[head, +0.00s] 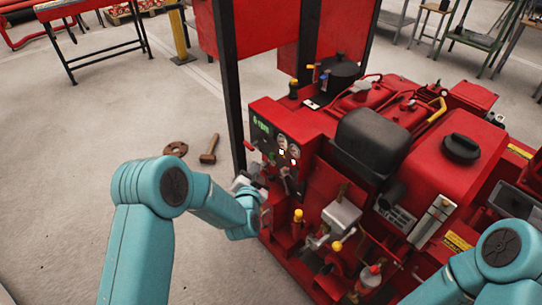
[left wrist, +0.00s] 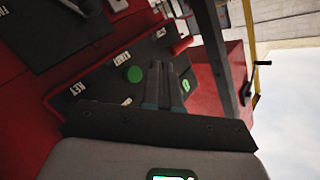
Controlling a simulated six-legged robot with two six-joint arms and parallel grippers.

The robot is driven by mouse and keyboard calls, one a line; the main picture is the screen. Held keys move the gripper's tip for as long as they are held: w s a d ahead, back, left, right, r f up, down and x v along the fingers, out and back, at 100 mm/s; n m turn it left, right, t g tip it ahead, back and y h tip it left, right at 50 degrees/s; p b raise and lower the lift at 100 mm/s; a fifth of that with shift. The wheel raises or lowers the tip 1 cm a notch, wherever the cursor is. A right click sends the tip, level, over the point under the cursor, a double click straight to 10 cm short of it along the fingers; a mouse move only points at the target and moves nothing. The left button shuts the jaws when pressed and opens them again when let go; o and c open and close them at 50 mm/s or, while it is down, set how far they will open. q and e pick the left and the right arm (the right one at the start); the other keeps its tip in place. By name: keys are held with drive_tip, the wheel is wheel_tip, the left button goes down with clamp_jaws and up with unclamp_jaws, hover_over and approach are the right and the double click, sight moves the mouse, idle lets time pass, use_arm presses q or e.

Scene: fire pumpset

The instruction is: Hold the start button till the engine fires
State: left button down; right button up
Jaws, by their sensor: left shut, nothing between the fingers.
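The red engine pumpset (head: 395,150) fills the right half of the head view. Its dark control panel (head: 287,146) faces my left arm. In the left wrist view, a round green button (left wrist: 135,74) sits on the panel beside a label that seems to read START. My left gripper (left wrist: 167,78) is shut and empty, with its fingers over the panel just right of the button. I cannot tell whether they touch anything. My right gripper is out of view.
A dark upright post (head: 229,90) stands just behind the panel. A hammer (head: 209,149) and a rusty ring (head: 176,149) lie on the floor.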

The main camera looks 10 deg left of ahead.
sight(272, 156)
use_arm(q)
drive_tip(key=shift+w+d+b, duration=0.5)
drive_tip(key=shift+w+d, duration=0.35)
drive_tip(key=shift+w, duration=0.25)
idle(1.3)
drive_tip(key=shift+w+d+b, duration=0.3)
drive_tip(key=shift+w, duration=0.05)
drive_tip(key=shift+w+d, duration=0.25)
drive_tip(key=shift+w, duration=0.05)
idle(1.5)
idle(2.0)
drive_tip(key=shift+s+a+b, duration=0.3)
drive_tip(key=shift+s+a, duration=0.25)
drive_tip(key=shift+s, duration=0.1)
